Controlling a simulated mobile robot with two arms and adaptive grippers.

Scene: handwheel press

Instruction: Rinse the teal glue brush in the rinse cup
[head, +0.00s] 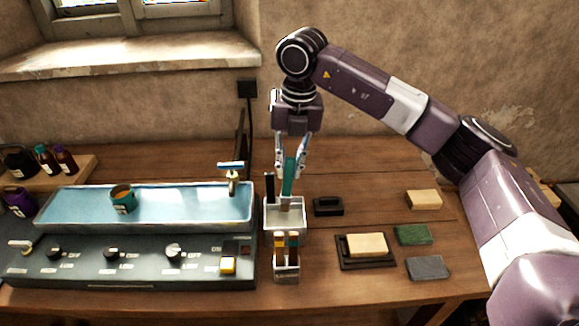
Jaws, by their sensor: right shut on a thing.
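The teal glue brush (289,177) is upright, with its teal handle between the fingers of my right gripper (291,170). My right gripper is shut on it from above. The brush's lower end is at a pale square container (284,224); I cannot tell whether it is inside or just above it. A dark-handled tool (269,186) also stands at that container. A small teal cup (123,205) with orange-brown contents sits in the blue tray. Which vessel is the rinse cup is not clear from the view. My left gripper is not in view.
A long blue tray (75,212) with a grey control panel (140,262) fills the left. A small rack (287,268) of tools stands in front of the container. A black block (328,206) and several coloured blocks lie right. Bottles (66,161) stand far left.

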